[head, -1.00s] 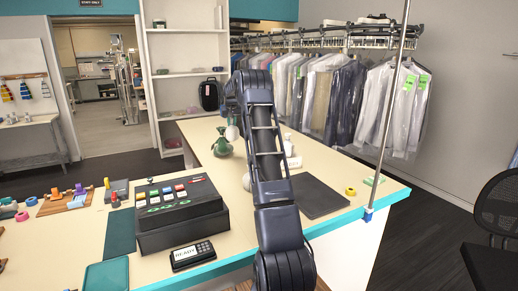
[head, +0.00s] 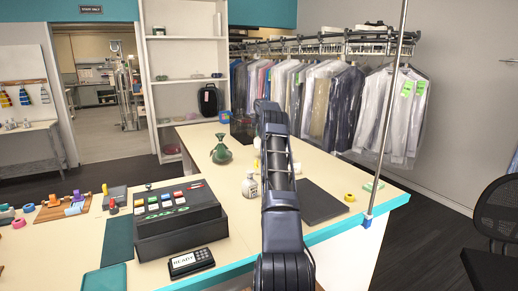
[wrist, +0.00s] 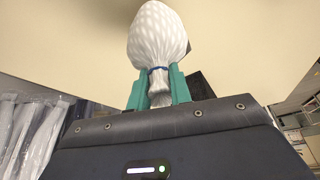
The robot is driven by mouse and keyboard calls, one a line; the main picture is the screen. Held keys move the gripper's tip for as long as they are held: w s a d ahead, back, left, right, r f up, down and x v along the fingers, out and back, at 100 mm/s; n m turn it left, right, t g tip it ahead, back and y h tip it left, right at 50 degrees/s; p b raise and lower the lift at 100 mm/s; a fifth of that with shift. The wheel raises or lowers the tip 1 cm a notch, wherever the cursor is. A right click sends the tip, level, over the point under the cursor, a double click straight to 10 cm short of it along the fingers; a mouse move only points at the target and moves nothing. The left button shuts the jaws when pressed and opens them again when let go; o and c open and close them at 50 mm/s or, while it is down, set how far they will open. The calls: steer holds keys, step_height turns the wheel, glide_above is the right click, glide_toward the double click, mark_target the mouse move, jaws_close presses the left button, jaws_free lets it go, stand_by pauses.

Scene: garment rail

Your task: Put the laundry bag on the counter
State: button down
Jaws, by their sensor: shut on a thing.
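The laundry bag (wrist: 157,35) is white and dimpled, gathered at the neck by a dark blue tie. In the wrist view my gripper (wrist: 158,92) is shut on its neck, with a green finger on either side. In the head view my gripper and the bag are hidden behind my arm, over or near the far part of the counter. The counter (head: 240,225) has a cream top and a teal front edge. I cannot tell whether the bag touches it.
A green tied bag (head: 221,151) and a white labelled bottle (head: 250,185) stand left of my arm. A black register (head: 175,219), a card terminal (head: 191,261) and a dark flat pad (head: 318,203) lie nearer. A metal pole (head: 385,120) rises at the right edge. Garments hang behind.

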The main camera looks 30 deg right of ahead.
steer(key=shift+f, duration=3.15)
steer(key=shift+f, duration=0.1)
steer(key=c, duration=1.3)
jaws_free()
steer(key=shift+f, duration=0.1)
